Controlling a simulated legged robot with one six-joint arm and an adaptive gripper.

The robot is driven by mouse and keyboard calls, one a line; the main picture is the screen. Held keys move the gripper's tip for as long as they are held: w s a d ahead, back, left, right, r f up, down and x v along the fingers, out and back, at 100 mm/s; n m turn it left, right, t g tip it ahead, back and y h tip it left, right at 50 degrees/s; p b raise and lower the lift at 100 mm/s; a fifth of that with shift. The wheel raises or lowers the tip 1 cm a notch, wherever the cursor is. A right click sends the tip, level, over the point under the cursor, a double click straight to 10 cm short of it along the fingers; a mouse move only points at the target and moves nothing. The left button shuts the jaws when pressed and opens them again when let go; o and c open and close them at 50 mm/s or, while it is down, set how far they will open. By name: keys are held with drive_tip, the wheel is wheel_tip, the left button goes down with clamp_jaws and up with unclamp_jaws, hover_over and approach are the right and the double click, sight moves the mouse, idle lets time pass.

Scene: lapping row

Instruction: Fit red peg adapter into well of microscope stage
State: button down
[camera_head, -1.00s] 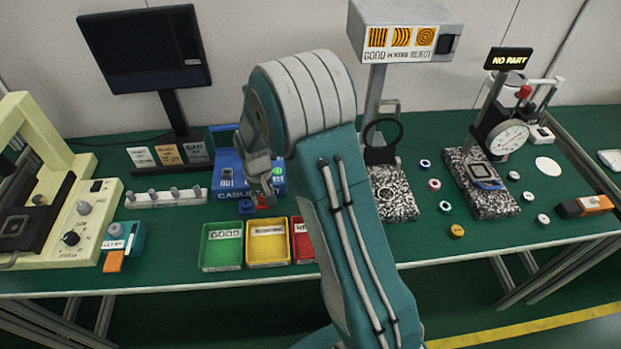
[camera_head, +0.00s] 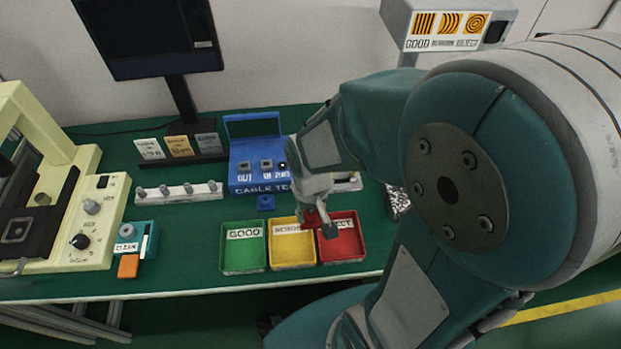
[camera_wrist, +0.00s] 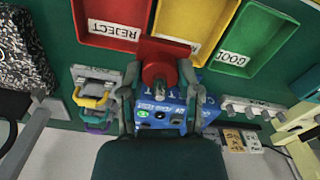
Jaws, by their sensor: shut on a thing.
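The red peg adapter (camera_wrist: 157,64) is between my gripper's fingers in the wrist view, with a squarish red part and a rounded part showing. In the head view the red adapter (camera_head: 312,217) shows small at the fingertips. My gripper (camera_head: 318,226) is shut on it, over the front trays near the border of the yellow and red ones. It is clear of the microscope. The cream microscope (camera_head: 85,215) stands at the far left. Its dark stage (camera_head: 38,222) carries a squarish, light-rimmed well (camera_head: 17,229); the view cuts off part of the stage.
Green (camera_head: 243,268), yellow (camera_head: 292,263) and red (camera_head: 345,258) trays stand at the front. The blue cable tester (camera_head: 258,183) is behind them. A white strip with several knobs (camera_head: 180,193) and a teal CLEAN box (camera_head: 135,240) lie toward the microscope. Green tabletop (camera_head: 180,250) is clear between.

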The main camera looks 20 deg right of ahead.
drive_tip(key=w+f, duration=0.2)
drive_tip(key=w, duration=0.2)
drive_tip(key=w+d+f, duration=0.1)
drive_tip(key=w+f, duration=0.2)
drive_tip(key=w+d+f, duration=0.1)
drive_tip(key=w+f, duration=0.2)
drive_tip(key=w, duration=0.1)
drive_tip(key=shift+w+d+f, duration=0.25)
drive_tip(key=shift+w, duration=0.1)
drive_tip(key=shift+w+f, duration=0.4)
drive_tip(key=shift+f, duration=0.1)
drive_tip(key=f, duration=0.3)
drive_tip(key=shift+a, duration=0.4)
drive_tip(key=shift+d, duration=0.15)
drive_tip(key=shift+d+f, duration=0.1)
drive_tip(key=shift+d, duration=0.05)
drive_tip(key=shift+c, duration=1.8)
unclamp_jaws()
drive_tip(key=shift+o, duration=0.3)
